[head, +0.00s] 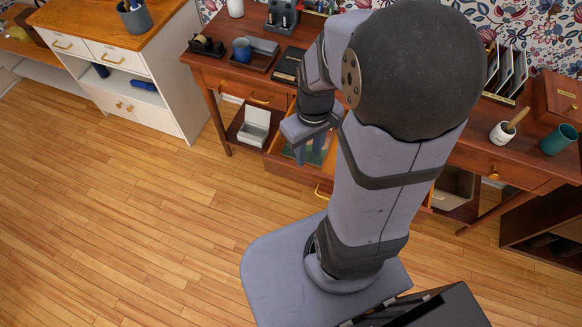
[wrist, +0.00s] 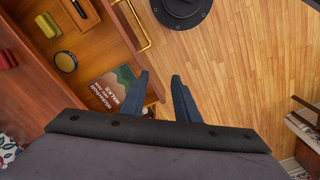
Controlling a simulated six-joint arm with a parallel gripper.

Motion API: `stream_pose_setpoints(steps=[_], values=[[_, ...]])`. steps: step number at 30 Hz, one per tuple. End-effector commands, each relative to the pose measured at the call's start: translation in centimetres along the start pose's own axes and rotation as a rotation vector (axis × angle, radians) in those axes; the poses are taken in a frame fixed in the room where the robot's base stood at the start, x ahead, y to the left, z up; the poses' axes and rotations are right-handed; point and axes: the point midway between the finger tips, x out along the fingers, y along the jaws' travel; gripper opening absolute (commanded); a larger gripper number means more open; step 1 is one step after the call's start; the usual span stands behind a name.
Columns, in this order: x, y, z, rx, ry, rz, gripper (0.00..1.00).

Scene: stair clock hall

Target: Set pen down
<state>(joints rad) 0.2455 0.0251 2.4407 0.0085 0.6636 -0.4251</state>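My gripper (head: 308,156) hangs at the front of the open desk drawer (head: 278,156) in the head view. In the wrist view its two dark blue fingers (wrist: 160,80) stand apart, with wood floor showing between them and no pen visible there. A dark cup (head: 136,20) holding pens stands on the white cabinet at top left.
An open white box (head: 254,126) sits on a shelf under the desk. The wood floor (head: 110,220) at left is clear.

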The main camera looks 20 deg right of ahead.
Motion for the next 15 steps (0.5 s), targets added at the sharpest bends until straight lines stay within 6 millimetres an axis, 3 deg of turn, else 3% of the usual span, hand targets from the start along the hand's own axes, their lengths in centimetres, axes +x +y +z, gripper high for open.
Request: stream_pose_setpoints(steps=[1,3,6,15], values=[[-0.4,-1.8,0.3,0.021,0.0,0.001,0.29],[-0.8,-3.6,0.8,0.068,-0.003,0.001,0.29],[-1.1,-5.4,1.6,0.121,-0.009,0.001,0.29],[-1.3,-6.8,2.4,0.177,-0.014,0.002,0.29]])
